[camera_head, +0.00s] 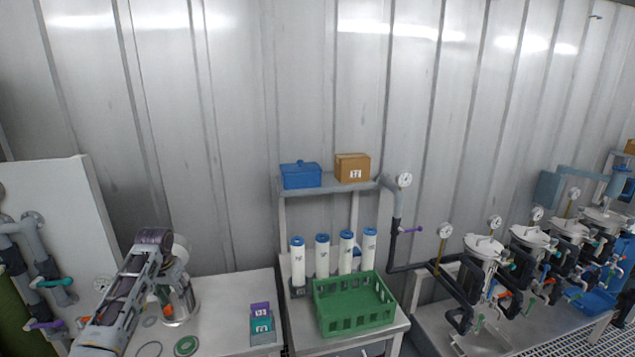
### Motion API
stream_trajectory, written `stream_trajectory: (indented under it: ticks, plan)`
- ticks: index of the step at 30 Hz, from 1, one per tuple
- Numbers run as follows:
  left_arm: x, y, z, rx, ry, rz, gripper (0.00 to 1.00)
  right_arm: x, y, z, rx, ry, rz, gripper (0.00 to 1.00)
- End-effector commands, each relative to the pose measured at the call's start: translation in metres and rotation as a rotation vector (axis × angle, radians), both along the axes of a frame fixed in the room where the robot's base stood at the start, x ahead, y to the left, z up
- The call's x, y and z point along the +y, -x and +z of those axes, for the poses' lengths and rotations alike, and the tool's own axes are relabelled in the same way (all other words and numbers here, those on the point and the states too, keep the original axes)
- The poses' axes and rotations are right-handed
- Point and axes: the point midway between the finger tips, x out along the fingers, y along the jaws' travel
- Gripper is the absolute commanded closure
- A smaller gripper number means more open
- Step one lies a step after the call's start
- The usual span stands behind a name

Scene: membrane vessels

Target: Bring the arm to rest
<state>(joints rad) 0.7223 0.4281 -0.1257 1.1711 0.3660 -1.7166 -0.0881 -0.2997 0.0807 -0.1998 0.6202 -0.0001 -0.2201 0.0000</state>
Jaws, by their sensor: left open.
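My left arm (125,295) comes in from the lower left and reaches over the left end of the white table. Its wrist is bent, and my left gripper (166,292) points down beside a clear, round-based vessel (180,305). The gripper is open. Its fingertips are small and partly hidden by my arm, so I cannot tell whether they touch the vessel. I do not see my right gripper.
Green rings and two small boxes (261,322) lie on the left table. A green crate (354,303) stands before several white cartridges (346,252). A shelf above holds a blue box (300,175) and a carton (352,168). Several metal vessels (484,262) stand at right.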

Motion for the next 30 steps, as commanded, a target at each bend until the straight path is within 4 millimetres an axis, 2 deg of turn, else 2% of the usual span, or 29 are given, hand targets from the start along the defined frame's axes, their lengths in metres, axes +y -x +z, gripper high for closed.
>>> stream_trajectory:
  ticks: [1,6,15,30]
  plan:
    - [-0.008,0.006,-0.010,0.002,-0.006,-0.013,0.51,0.000,0.000,0.000,0.000,0.000,0.000,0.52]
    - [-0.030,0.023,-0.035,0.001,-0.025,-0.048,0.51,0.000,0.000,0.000,0.000,0.000,0.000,0.52]
    - [-0.069,0.060,-0.073,-0.008,-0.046,-0.106,0.51,0.000,0.000,0.000,0.000,0.000,0.000,0.52]
    - [-0.131,0.135,-0.117,-0.033,-0.047,-0.179,0.51,0.001,0.001,0.000,0.000,-0.002,0.000,0.52]
